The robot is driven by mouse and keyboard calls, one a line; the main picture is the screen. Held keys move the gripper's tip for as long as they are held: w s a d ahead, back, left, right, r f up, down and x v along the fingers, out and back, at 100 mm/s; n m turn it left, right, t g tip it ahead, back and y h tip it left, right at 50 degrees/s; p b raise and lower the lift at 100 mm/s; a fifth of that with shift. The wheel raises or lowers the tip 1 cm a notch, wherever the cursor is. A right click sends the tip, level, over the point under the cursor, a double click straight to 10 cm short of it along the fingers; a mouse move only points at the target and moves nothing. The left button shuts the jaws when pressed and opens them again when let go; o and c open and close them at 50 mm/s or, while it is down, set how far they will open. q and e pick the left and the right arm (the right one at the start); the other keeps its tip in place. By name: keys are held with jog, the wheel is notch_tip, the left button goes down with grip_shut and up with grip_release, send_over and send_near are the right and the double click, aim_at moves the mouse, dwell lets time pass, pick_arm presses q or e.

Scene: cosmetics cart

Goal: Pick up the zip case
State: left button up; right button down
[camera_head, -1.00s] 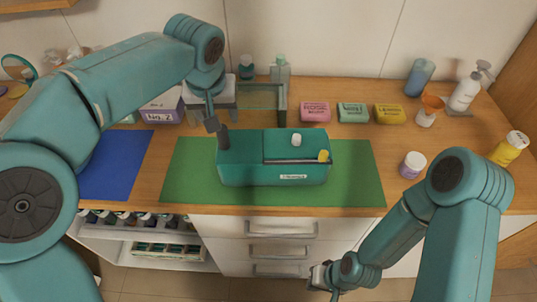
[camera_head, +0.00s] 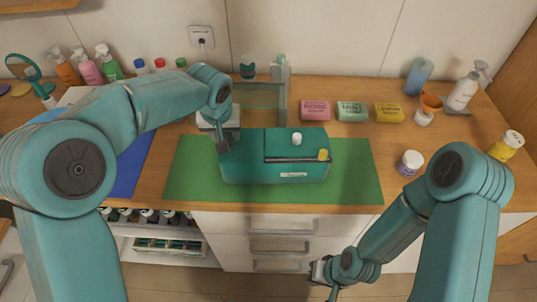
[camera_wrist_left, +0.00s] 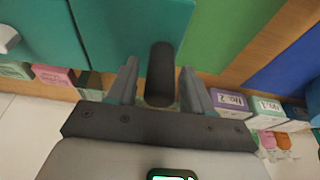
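The teal zip case (camera_head: 248,168) lies on the green mat (camera_head: 353,185), with a dark zip strip, a white cap and a yellow knob on top. Its teal side also fills the top of the left wrist view (camera_wrist_left: 130,28). My left gripper (camera_head: 222,147) is at the case's left end. In the left wrist view the left gripper (camera_wrist_left: 159,82) is open, its fingers on either side of a dark tab (camera_wrist_left: 160,72), with gaps on both sides. My right gripper (camera_head: 322,278) hangs low in front of the drawers, and its fingers are too unclear to read.
Pink, green and yellow soap boxes (camera_head: 352,111) stand behind the case on the right. A white jar (camera_head: 410,163) stands right of the mat. Pump bottles (camera_head: 88,67) and a mirror stand at the back left. A blue mat (camera_head: 131,170) lies to the left.

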pick_arm(q)
jog(key=shift+w+a, duration=0.1)
grip_shut()
jog(key=shift+r, duration=0.1)
jog(key=shift+r, duration=0.25)
notch_tip(320, 180, up, 10)
jog(key=shift+f, duration=0.2)
notch_tip(320, 180, up, 10)
jog(key=p, duration=0.1)
jog(key=shift+f, duration=0.15)
